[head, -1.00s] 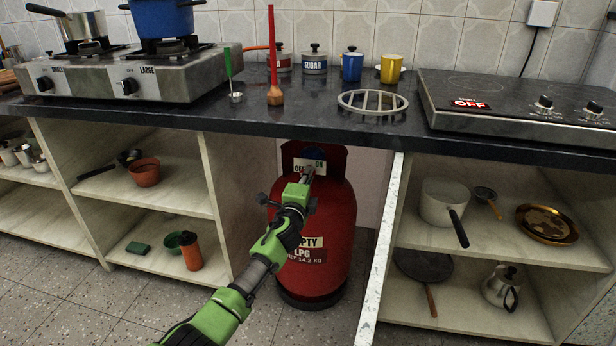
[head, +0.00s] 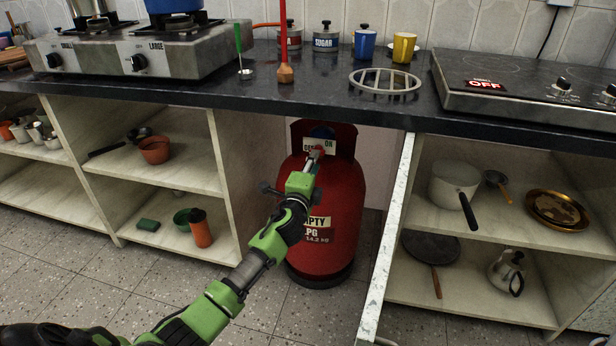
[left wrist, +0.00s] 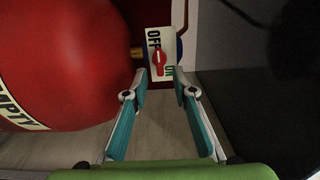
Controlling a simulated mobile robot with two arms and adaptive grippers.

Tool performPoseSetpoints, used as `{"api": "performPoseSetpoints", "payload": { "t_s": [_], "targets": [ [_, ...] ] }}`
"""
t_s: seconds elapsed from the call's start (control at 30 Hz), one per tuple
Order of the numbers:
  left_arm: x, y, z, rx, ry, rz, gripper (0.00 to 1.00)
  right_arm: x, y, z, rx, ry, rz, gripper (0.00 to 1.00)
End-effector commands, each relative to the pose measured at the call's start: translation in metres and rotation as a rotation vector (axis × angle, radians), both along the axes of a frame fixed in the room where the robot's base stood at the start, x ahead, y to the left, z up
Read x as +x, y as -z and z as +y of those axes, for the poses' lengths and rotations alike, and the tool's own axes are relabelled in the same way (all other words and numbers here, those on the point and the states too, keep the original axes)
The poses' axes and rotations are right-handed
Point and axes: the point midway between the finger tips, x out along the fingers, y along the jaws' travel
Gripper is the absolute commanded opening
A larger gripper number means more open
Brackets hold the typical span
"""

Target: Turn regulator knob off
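The red gas cylinder (head: 325,235), labelled EMPTY LPG, stands on the floor in the gap under the counter. In the left wrist view its regulator has a red knob (left wrist: 159,63) in front of a white label (left wrist: 154,40) reading OFF and ON; I cannot tell clearly which word the knob points to. My left gripper (head: 314,160) reaches to the regulator and partly covers it in the head view. In the left wrist view my left gripper (left wrist: 160,80) is open, its fingertips apart on either side of the knob, with no clear contact. My right gripper is not in view.
Shelves flank the cylinder; the right panel edge (head: 390,225) is close. The dark counter (head: 300,110) overhangs it. On top are a gas stove (head: 110,60), a round metal rack (head: 385,83) and a hob (head: 530,90) marked OFF. A hose (left wrist: 192,18) runs beside the regulator.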

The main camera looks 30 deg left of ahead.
Motion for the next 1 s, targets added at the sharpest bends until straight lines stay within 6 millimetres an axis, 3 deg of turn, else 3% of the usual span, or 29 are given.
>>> {"api": "performPoseSetpoints", "payload": {
  "t_s": [0.2,0.4,1.0],
  "targets": [
    [-0.037,0.000,-0.010,0.000,0.002,0.000,0.25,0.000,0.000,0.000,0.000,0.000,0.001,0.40],
    [-0.061,0.000,-0.016,0.000,0.001,-0.001,0.25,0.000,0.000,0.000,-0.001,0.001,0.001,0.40],
    [-0.070,-0.001,-0.018,0.001,0.000,-0.002,0.25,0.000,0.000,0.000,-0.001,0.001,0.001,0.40]
  ]
}}
